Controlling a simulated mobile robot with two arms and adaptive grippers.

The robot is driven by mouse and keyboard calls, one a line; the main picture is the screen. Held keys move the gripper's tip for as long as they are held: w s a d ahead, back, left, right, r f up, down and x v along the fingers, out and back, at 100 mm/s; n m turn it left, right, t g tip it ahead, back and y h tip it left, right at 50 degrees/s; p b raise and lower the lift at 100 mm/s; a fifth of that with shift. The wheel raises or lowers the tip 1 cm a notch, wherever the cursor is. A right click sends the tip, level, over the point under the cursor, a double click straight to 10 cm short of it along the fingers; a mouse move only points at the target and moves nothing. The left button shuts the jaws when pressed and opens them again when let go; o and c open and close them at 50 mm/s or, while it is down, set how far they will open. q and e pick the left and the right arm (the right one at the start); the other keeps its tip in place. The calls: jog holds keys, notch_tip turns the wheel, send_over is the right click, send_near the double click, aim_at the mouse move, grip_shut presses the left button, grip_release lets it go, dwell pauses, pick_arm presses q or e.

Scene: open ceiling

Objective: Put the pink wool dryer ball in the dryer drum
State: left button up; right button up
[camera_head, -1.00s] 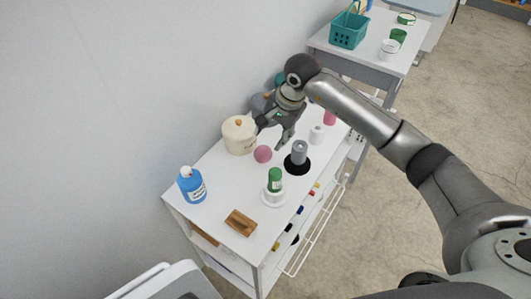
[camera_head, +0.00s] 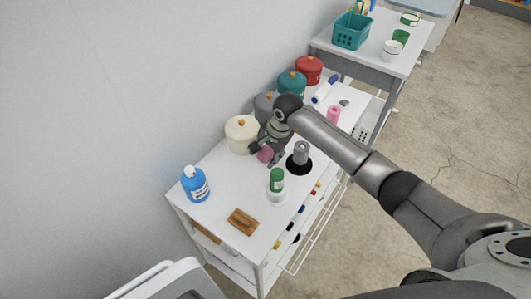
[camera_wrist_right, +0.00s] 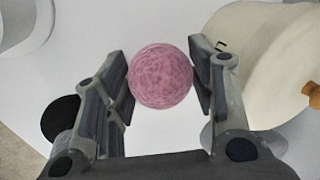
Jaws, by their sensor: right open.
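The pink wool dryer ball (camera_head: 265,154) sits on the white cart top, just in front of the cream lidded pot. In the right wrist view the ball (camera_wrist_right: 161,76) lies between the two fingers of my right gripper (camera_wrist_right: 160,85). My right gripper (camera_head: 265,153) is open around the ball, with a finger on each side; the right finger looks very close to it. The dryer drum cannot be made out in these frames. My left gripper is not in view.
The cream pot (camera_head: 241,133) stands right beside the gripper. A grey spool (camera_head: 301,150) on a black disc, a green-topped container (camera_head: 277,180), a wooden brush (camera_head: 243,221) and a blue bottle (camera_head: 194,184) stand on the cart. Free cart top lies between the bottle and brush.

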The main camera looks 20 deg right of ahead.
jog(key=c, duration=0.7)
jog(key=shift+o, duration=0.2)
jog(key=shift+r, duration=0.15)
